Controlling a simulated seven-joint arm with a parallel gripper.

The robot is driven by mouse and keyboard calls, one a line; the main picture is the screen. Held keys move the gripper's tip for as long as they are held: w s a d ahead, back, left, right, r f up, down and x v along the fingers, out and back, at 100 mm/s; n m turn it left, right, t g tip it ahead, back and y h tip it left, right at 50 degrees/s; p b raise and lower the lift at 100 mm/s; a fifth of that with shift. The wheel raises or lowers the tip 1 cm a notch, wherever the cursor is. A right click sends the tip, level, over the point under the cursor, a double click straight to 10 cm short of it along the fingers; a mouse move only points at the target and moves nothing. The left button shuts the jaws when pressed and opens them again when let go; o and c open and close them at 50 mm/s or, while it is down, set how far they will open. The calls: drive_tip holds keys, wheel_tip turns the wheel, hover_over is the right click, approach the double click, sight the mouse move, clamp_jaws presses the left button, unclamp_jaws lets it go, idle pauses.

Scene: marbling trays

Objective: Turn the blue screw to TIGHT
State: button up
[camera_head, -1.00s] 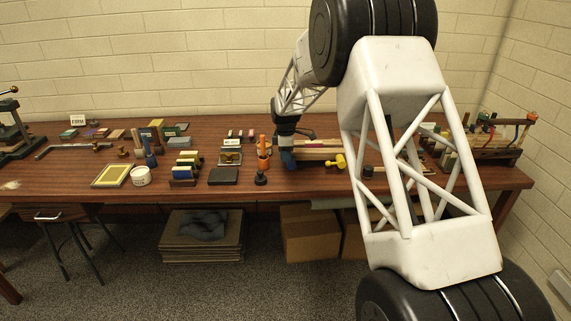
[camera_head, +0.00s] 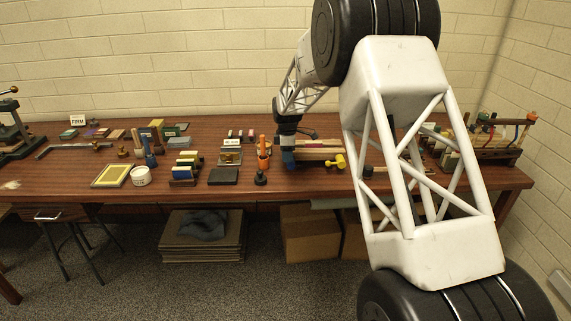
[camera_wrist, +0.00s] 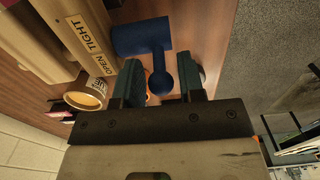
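The blue screw (camera_wrist: 142,37) shows in the wrist view as a thick blue barrel with a thin arm ending in a round ball. The arm points down the picture toward my gripper (camera_wrist: 160,84). The gripper's two dark teal fingers stand on either side of the ball, with gaps visible, so it is open around it. A plate with OPEN and TIGHT (camera_wrist: 92,45) is on the pale wooden piece left of the screw. In the head view my gripper (camera_head: 288,150) is at the left end of the wooden press (camera_head: 318,152), largely hiding the screw.
A yellow screw (camera_head: 338,162) sticks out at the right of the press. An orange holder (camera_head: 263,155) and a dark round-based tool (camera_head: 261,179) stand close on the left. A labelled cup (camera_wrist: 88,92) lies near the left finger in the wrist view.

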drive_tip(key=shift+a+f, duration=0.1)
drive_tip(key=shift+a, duration=0.2)
drive_tip(key=shift+c, duration=0.4)
drive_tip(key=c, duration=0.5)
drive_tip(key=shift+d, duration=0.65)
drive_tip(key=shift+d+r, duration=0.2)
drive_tip(key=shift+d, duration=0.25)
